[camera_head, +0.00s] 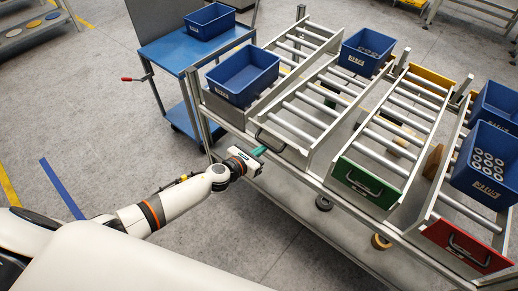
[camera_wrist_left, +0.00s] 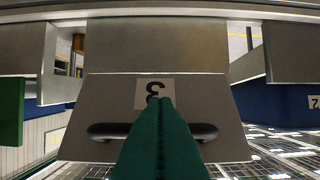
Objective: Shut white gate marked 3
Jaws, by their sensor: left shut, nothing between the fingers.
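The white gate marked 3 (camera_head: 284,150) closes off the front end of a roller lane, second from the left in the head view. In the left wrist view the gate (camera_wrist_left: 105,110) fills the middle, with its 3 label upside down and a dark handle (camera_wrist_left: 110,131) below it. My left gripper (camera_head: 259,151) is shut and empty, just in front of this gate. Its green fingers (camera_wrist_left: 160,105) overlap the label's edge and hide the middle of the handle. I cannot tell whether they touch the gate. My right gripper is out of view.
A green gate (camera_head: 347,174) and a red gate (camera_head: 440,237) front the lanes to the right. Blue bins (camera_head: 233,90) sit on several lanes. A blue cart (camera_head: 171,50) stands behind left. The floor left of my arm is clear.

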